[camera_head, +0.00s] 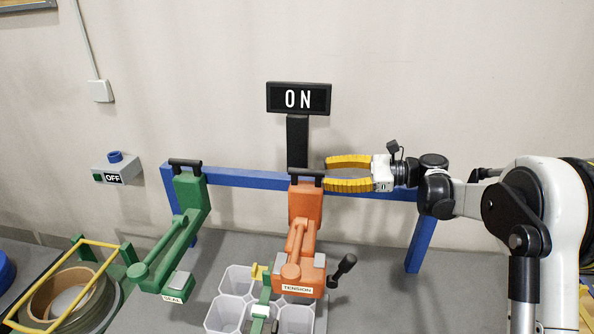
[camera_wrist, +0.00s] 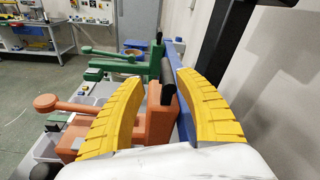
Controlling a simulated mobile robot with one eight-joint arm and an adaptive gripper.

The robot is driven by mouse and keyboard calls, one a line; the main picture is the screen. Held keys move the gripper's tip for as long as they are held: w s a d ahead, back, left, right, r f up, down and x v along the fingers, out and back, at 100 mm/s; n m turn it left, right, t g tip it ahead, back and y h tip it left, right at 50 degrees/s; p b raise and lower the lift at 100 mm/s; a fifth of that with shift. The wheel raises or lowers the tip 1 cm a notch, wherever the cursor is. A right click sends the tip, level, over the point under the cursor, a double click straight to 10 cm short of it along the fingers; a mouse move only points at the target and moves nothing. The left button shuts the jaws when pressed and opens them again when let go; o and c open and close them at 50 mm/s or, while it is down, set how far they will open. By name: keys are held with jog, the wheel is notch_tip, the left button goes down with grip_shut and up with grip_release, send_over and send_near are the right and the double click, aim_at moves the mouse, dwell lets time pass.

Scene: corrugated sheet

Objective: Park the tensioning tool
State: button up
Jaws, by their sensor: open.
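The orange tensioning tool (camera_head: 305,206), labelled TENSION, is at the middle of the blue rail (camera_head: 245,180), with a black handle (camera_head: 306,175) on top. It also shows in the wrist view (camera_wrist: 160,118). My gripper (camera_head: 328,172) is open, its yellow fingers coming from the right with the tips close to the handle. In the wrist view, the black handle (camera_wrist: 167,76) shows between the two spread fingers, a little beyond or at their tips. I cannot tell whether a finger touches it. How the tool meets the rail is hidden.
A green tool (camera_head: 190,205) labelled SEAL is at the rail's left. White hexagonal cells (camera_head: 238,280) lie below the orange tool, with a black-knobbed lever (camera_head: 345,266) beside it. A black ON sign (camera_head: 298,98) stands behind. A blue-button box (camera_head: 116,168) reads OFF.

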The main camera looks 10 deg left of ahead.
aim_at(292, 171)
jog(key=shift+m+g+y, duration=0.4)
jog(key=shift+g+y, duration=0.1)
jog(key=shift+y, duration=0.3)
jog(key=a, duration=0.3)
jog(key=a+b, duration=0.1)
jog(key=a, duration=0.2)
jog(key=w+a+f, duration=0.1)
jog(key=a, duration=0.3)
jog(key=shift+a+f, duration=0.1)
grip_shut()
